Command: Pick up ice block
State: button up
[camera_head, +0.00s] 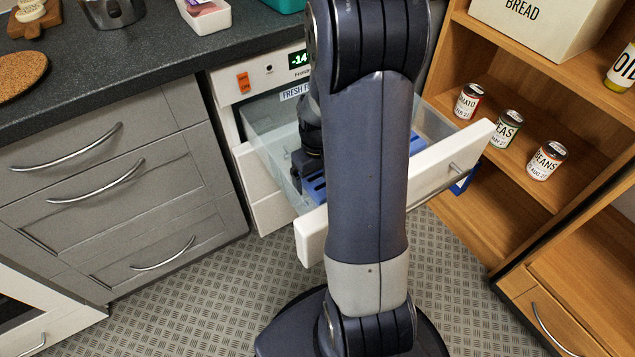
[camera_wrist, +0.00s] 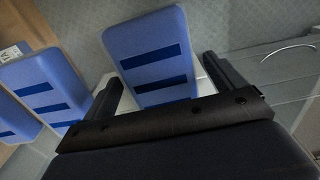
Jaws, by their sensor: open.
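Several blue ice blocks with dark stripes lie in the pulled-out freezer drawer (camera_head: 452,170). One ice block (camera_wrist: 150,70) is in the middle of the wrist view, its near end between the fingers of my open gripper (camera_wrist: 160,72). I cannot tell whether either finger touches it. Two more ice blocks, one of them this ice block (camera_wrist: 48,82), lie to its left in the wrist view. In the head view my arm hides most of the drawer's inside; a bit of blue ice block (camera_head: 415,146) shows to the right of the arm.
The drawer's white front and clear side walls surround the work area. Left are a grey cabinet (camera_head: 120,170) and dark counter (camera_head: 130,60). Right is a wooden shelf (camera_head: 500,185) with a tomato can (camera_head: 468,101), a peas can (camera_head: 505,129) and a beans can (camera_head: 547,160).

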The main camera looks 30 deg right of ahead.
jog(key=c, duration=1.3)
jog(key=shift+o, duration=0.2)
